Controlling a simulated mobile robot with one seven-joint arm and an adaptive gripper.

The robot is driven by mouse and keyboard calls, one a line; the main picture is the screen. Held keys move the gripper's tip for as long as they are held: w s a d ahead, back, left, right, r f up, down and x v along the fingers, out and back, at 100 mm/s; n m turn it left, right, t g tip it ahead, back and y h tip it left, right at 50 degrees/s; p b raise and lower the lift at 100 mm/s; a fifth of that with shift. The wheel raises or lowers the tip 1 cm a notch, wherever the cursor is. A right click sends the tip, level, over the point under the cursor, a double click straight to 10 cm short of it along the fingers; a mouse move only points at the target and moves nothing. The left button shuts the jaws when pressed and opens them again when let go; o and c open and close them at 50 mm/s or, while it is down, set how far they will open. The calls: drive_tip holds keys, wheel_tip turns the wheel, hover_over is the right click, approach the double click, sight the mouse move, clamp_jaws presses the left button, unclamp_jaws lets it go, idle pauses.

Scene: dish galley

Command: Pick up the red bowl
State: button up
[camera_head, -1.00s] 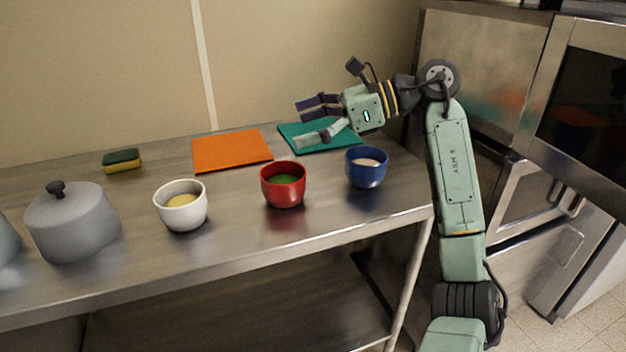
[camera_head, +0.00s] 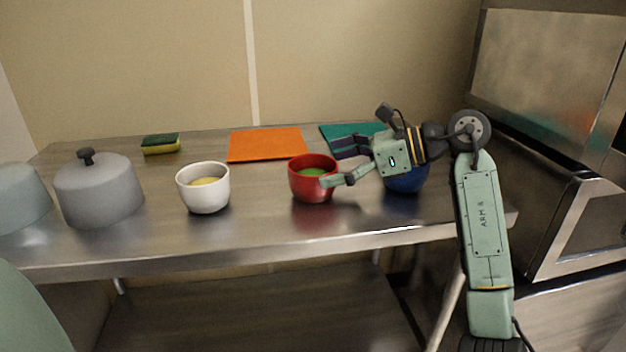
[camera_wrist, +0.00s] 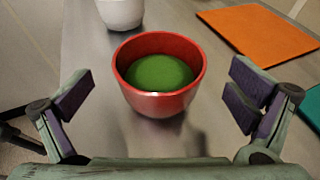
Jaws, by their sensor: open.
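The red bowl (camera_head: 312,186) stands upright on the steel table, with something green inside. In the wrist view the red bowl (camera_wrist: 158,98) is ahead of my gripper, centred between its spread fingers. My gripper (camera_head: 338,165) is open and empty, just right of the bowl in the head view. One fingertip overlaps the bowl's right edge there; I cannot tell whether it touches. The open fingers also show at both sides of the wrist view (camera_wrist: 158,100).
A blue bowl (camera_head: 405,182) stands behind my gripper, partly hidden. A white bowl (camera_head: 204,192) with yellow contents is to the left, beside a grey lidded pot (camera_head: 98,192). An orange mat (camera_head: 267,145), a teal mat (camera_head: 345,133) and a sponge (camera_head: 160,144) lie farther back.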

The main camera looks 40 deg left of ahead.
sight(313, 174)
drive_tip(key=x, duration=0.4)
drive_tip(key=shift+r+p, duration=0.1)
drive_tip(key=shift+p, duration=0.25)
drive_tip(key=shift+c, duration=0.5)
drive_tip(key=c, duration=1.5)
